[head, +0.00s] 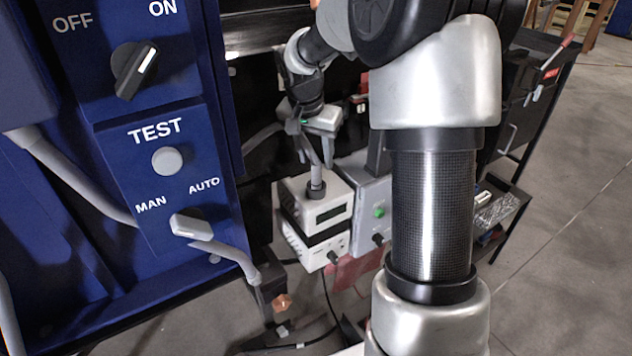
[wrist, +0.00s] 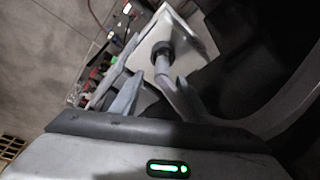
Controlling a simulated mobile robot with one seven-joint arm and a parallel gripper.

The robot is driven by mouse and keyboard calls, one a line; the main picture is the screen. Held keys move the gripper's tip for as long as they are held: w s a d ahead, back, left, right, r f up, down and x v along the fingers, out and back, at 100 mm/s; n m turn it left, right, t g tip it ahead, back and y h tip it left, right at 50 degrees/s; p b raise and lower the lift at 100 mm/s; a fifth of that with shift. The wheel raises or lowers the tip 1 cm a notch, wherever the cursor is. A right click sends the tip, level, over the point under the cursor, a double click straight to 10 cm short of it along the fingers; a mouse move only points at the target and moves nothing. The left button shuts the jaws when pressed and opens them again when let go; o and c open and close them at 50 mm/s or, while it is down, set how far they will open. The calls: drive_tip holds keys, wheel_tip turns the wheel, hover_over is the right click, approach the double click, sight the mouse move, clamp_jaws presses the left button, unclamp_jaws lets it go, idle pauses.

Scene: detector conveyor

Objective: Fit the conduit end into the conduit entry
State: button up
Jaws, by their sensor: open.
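A grey conduit (head: 262,136) bends down toward the top of a white box (head: 327,200) with a dark display. Its end stands upright at the dark round conduit entry (head: 316,191) on the box top. In the wrist view the conduit (wrist: 182,101) curves up to the dark collar (wrist: 162,49), and its tip appears to be inside it; how deep it sits is hidden. My gripper (head: 318,158) is open above the entry, its fingers on either side of the conduit. The fingers (wrist: 158,88) also show in the wrist view, apart, with the conduit between or just beyond them.
A blue control panel (head: 180,75) with knobs and grey pipes fills the left. A grey box with a green button (head: 371,205) stands right of the white box. A black tool cart (head: 545,85) is at the right. The floor (head: 560,260) there is free.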

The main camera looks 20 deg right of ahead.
sight(315, 164)
drive_tip(key=shift+a+x, duration=0.15)
drive_tip(key=shift+x, duration=1.25)
drive_tip(key=shift+a+x, duration=0.15)
drive_tip(key=shift+x, duration=1.2)
drive_tip(key=shift+s, duration=0.1)
drive_tip(key=shift+c, duration=0.3)
clamp_jaws()
